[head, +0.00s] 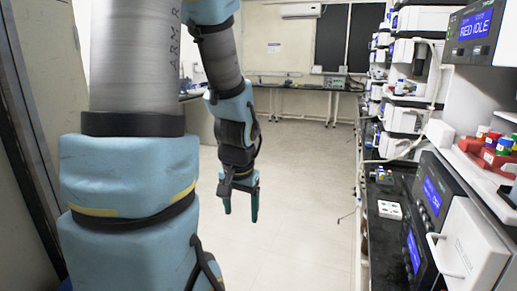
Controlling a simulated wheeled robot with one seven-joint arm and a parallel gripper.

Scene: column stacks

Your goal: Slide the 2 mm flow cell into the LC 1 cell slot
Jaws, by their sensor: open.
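My gripper (241,214) hangs in front of me over the open floor, fingers pointing down. Its two fingers are apart with nothing between them. It is well to the left of the bench and touches nothing. I cannot make out the 2 mm flow cell in this view. I cannot pick out the LC 1 cell slot either; the instrument stacks along the right are small or cut by the frame edge.
A black bench (388,238) runs along the right, with a small white block with holes (389,210) on it. An instrument (470,250) with blue displays stands near. Another display (475,28) reads "RED IDLE". Coloured-cap bottles fill a red rack (486,155). The floor (300,190) is clear.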

